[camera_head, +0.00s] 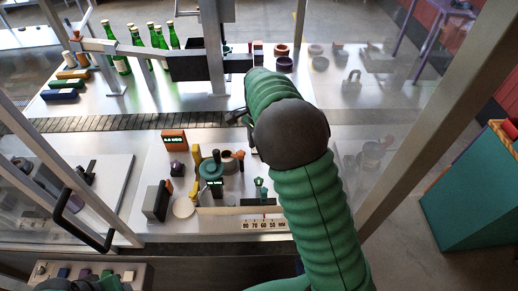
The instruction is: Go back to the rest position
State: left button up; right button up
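My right arm, green and ribbed with a dark joint, reaches up through the middle of the view over the work table. A small dark part at its far end, apparently my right gripper (238,117), shows just left of the arm near the conveyor. The arm hides most of it, so I cannot tell whether it is open or holds anything. A bit of green and dark shape shows at the bottom left edge, perhaps my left arm. My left gripper is not in view.
Several green bottles (137,38) stand behind the conveyor (120,122). Fixtures and an orange display box (174,140) crowd the near table. Metal frame posts (420,125) and a black door handle (75,222) stand close around. A teal cabinet (470,200) stands right.

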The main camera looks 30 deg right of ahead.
jog(key=shift+r, duration=0.15)
jog(key=s+a+f+n+t+b, duration=0.1)
jog(key=s+a+f+n+b, duration=0.2)
jog(key=s+a+f+n, duration=0.1)
jog(key=s+a+f+n+b, duration=0.3)
jog(key=s+a+f+n, duration=0.1)
jog(key=s+n, duration=0.3)
jog(key=s+a+f+n+t+b, duration=0.1)
jog(key=s+a+f+n+b, duration=0.3)
jog(key=s+f+n, duration=0.1)
jog(key=shift+s+f+n+t, duration=0.15)
jog(key=shift+f+n+t, duration=0.15)
jog(key=shift+f+n, duration=0.3)
jog(key=shift+d+f, duration=0.1)
jog(key=shift+f, duration=0.05)
